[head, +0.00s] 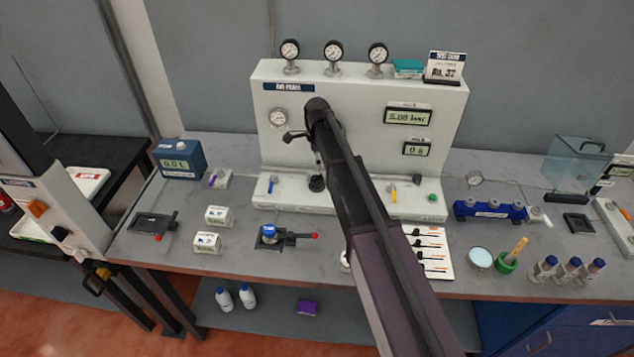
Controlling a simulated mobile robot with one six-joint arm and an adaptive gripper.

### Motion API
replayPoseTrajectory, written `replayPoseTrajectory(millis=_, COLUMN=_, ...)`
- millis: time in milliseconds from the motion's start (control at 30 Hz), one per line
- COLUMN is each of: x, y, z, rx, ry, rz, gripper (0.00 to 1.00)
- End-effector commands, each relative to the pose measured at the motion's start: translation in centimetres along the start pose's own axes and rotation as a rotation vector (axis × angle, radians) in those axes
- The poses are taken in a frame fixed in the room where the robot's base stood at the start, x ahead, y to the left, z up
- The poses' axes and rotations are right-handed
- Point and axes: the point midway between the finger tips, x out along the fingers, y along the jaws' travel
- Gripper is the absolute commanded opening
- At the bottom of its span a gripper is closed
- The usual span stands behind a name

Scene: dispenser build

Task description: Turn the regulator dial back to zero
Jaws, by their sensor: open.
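A white test panel (362,92) stands at the back of the bench. A round black knob (317,183), which looks like the regulator dial, sits at the panel's foot; its markings are too small to read. The panel's upper display (408,117) seems to read 5.00 bar. A gauge (278,118) is on the panel's left side. My gripper (292,136) is open and empty in front of the panel, above and left of the knob and apart from it. My arm hides the middle of the panel.
Three gauges (333,51) stand on the panel's top. Blue (270,184) and yellow (393,193) levers flank the knob. A blue-topped fixture (268,234) with a red-tipped handle stands in front. White boxes (207,242) lie to the left. The bench between the boxes and the fixture is clear.

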Motion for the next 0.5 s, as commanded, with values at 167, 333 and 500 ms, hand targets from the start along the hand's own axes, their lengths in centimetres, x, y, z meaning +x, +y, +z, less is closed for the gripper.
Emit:
replayPoseTrajectory(millis=167, x=1.8, y=0.0, z=0.0, rx=0.0, ry=0.0, rz=0.0, gripper=0.98)
replayPoseTrajectory(millis=333, x=3.1, y=0.0, z=0.0, rx=0.0, ry=0.0, rz=0.0, gripper=0.98)
replayPoseTrajectory(millis=500, x=4.4, y=0.0, z=0.0, rx=0.0, ry=0.0, rz=0.0, gripper=0.98)
